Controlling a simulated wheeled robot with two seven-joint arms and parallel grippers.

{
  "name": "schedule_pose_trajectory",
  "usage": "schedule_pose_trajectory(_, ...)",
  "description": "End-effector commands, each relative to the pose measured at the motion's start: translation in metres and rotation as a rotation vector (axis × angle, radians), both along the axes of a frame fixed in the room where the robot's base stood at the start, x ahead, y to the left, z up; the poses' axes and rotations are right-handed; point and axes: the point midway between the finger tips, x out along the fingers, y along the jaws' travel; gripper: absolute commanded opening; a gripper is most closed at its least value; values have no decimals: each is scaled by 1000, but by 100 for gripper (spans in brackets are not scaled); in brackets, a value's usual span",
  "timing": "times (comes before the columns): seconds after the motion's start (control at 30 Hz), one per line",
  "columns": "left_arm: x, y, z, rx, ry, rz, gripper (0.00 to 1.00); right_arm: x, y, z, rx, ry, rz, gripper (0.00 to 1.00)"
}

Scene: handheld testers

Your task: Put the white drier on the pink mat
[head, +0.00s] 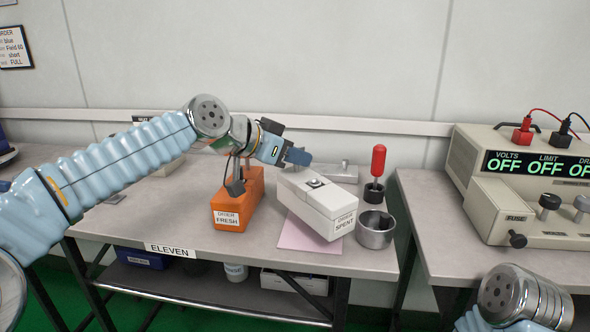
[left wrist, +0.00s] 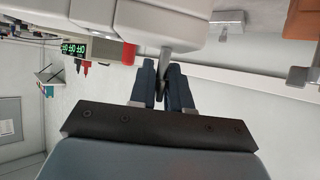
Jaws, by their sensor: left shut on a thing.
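The white drier (head: 318,205) is a long box with a label reading "DRIER SPENT". In the head view it is over the pink mat (head: 297,236) and covers much of it; I cannot tell whether it touches the mat. My left gripper (head: 296,157) is at the drier's far end. In the left wrist view the gripper (left wrist: 165,80) is shut on a thin grey stem of the white drier (left wrist: 165,18). My right gripper is out of view; only part of my right arm shows at the bottom right.
An orange drier (head: 238,202) labelled "DRIER FRESH" stands left of the mat. A metal cup (head: 375,232) and a red-handled tool (head: 378,163) in a dark holder stand close on the right. A power unit (head: 525,180) stands on the right-hand table. The left front tabletop is clear.

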Motion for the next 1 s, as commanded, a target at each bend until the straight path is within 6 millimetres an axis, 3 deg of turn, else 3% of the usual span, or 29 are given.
schedule_pose_trajectory(0.13, 0, 1, -26, 0, 2, 2, 0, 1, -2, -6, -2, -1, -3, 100)
schedule_pose_trajectory(0.37, 0, 0, -30, 0, 0, 0, 0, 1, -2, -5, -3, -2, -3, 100)
schedule_pose_trajectory(0.4, 0, 0, -31, 2, 1, -1, 22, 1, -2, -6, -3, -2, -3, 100)
schedule_pose_trajectory(0.53, 0, 0, -31, 1, 1, 0, 42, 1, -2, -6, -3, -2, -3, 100)
schedule_pose_trajectory(0.83, -1, 1, -30, 1, 0, 1, 43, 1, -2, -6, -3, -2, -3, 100)
schedule_pose_trajectory(1.0, -12, 15, -21, 1, -2, 6, 43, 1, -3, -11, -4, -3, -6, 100)
